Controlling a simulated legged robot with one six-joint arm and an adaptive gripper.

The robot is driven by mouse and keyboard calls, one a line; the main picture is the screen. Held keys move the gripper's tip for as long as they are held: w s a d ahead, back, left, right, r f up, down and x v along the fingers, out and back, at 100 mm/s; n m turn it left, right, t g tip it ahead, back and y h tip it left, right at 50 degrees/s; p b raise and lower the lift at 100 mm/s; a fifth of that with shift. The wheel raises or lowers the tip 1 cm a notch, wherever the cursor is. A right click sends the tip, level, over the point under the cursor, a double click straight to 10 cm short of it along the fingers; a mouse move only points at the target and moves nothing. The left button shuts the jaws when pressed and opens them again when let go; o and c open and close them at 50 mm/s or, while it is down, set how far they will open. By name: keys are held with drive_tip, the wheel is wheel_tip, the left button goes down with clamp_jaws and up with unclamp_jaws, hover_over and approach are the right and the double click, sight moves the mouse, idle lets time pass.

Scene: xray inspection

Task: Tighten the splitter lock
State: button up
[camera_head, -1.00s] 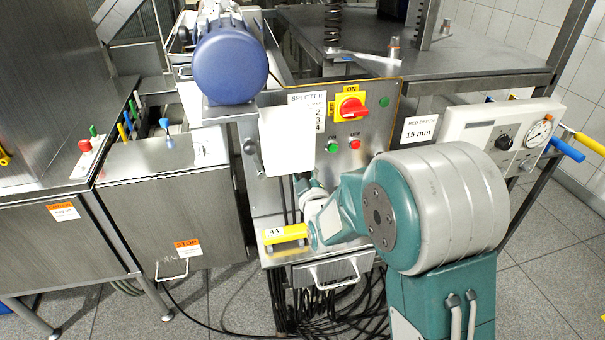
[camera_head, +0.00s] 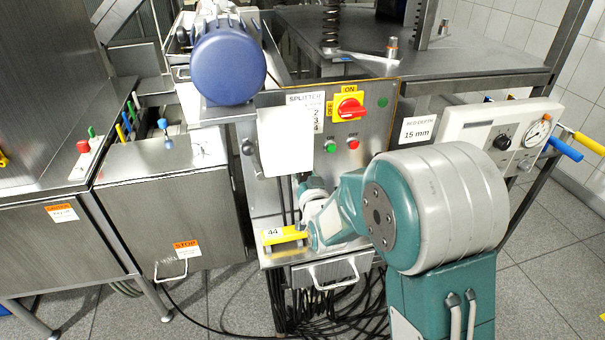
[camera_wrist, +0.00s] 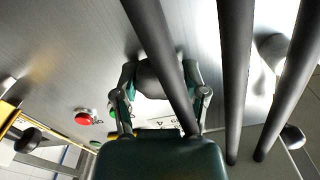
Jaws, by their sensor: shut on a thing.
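The splitter panel (camera_head: 378,121) stands upright at the centre of the head view, with a red and yellow switch (camera_head: 349,107) and green (camera_head: 331,147) and red (camera_head: 353,143) buttons. My gripper (camera_wrist: 160,88) shows in the wrist view with its two fingers closed on the sides of a dark grey rounded knob (camera_wrist: 150,78), which seems to be the splitter lock. A dark tube crosses in front and hides part of it.
Several black cables (camera_head: 340,300) hang below the panel. A yellow block (camera_head: 284,238) sits on the ledge near my wrist. A blue motor (camera_head: 228,65) is above left. A gauge box (camera_head: 497,130) is at right. Thick dark tubes (camera_wrist: 236,70) cross close by in the wrist view.

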drive_tip(key=m, duration=0.3)
drive_tip(key=f+m, duration=0.1)
drive_tip(key=m, duration=0.1)
drive_tip(key=shift+s+m, duration=0.1)
drive_tip(key=shift+m, duration=0.3)
idle(0.4)
drive_tip(key=o, duration=1.2)
drive_tip(key=shift+c, duration=0.2)
drive_tip(key=shift+r, duration=0.2)
drive_tip(key=shift+r, duration=0.1)
drive_tip(key=v, duration=1.1)
drive_tip(key=shift+s, duration=0.35)
